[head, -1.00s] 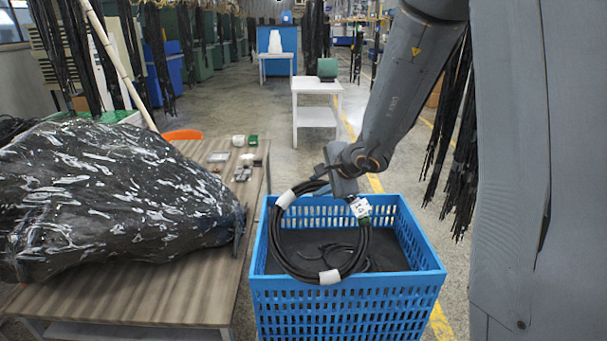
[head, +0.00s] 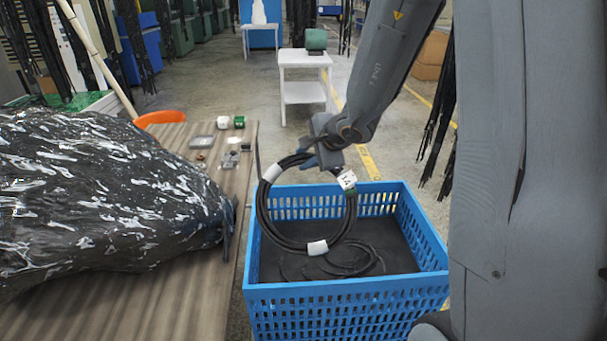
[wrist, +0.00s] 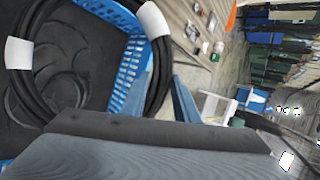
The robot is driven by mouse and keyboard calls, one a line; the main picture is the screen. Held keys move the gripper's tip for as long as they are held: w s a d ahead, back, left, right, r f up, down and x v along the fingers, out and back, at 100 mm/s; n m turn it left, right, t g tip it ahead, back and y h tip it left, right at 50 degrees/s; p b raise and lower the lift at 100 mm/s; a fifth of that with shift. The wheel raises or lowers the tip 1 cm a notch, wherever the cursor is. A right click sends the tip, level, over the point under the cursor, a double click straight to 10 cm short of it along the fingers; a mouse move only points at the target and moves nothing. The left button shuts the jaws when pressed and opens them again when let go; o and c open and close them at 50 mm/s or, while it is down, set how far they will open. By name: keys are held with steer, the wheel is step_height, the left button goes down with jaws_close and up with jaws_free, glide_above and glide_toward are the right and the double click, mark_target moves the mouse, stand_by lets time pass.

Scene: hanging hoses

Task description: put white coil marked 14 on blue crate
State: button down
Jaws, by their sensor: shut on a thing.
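A black hose coil (head: 263,225) with white bands hangs upright from my gripper (head: 318,160) in the head view. A white tag (head: 347,180) on its upper right bears a mark too small to read surely. My gripper is shut on the top of the coil. The blue crate (head: 345,298) stands below, and the coil hangs over its left part. In the wrist view the coil (wrist: 158,75) and its white bands show close up, with the crate's blue wall (wrist: 130,75) behind. The fingertips' grip is partly hidden.
Thin black hoses (head: 350,262) lie on the crate's dark floor. A wooden table (head: 170,265) at the left holds a large black wrapped bundle (head: 100,195) and several small items. A white stand (head: 304,85) is farther back. The crate's right part is clear.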

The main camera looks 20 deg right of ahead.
step_height(320, 180, down, 18)
steer(key=b, duration=0.8)
steer(key=w+f+g+p, duration=0.2)
steer(key=f+p, duration=0.1)
steer(key=p, duration=0.1)
steer(key=w+d+f+g+p, duration=0.1)
steer(key=w+f+g+p, duration=0.1)
steer(key=w+f+p, duration=0.1)
steer(key=w+f+m+g+y+p, duration=0.1)
steer(key=w+f+p, duration=0.1)
steer(key=f+p, duration=0.3)
steer(key=shift+w+d+f+g, duration=0.15)
steer(key=shift+w+d+g, duration=0.1)
steer(key=shift+w+g, duration=0.15)
steer(key=f+b, duration=0.1)
steer(key=b, duration=0.1)
steer(key=f+g+b, duration=0.1)
steer(key=f+b, duration=0.1)
steer(key=b, duration=0.1)
steer(key=f+g+b, duration=0.1)
steer(key=f+b, duration=0.1)
steer(key=shift+w+d+m+b, duration=0.15)
steer(key=shift+w+m+b, duration=0.2)
steer(key=shift+m, duration=0.05)
stand_by(0.7)
stand_by(0.4)
steer(key=c, duration=1.3)
jaws_free()
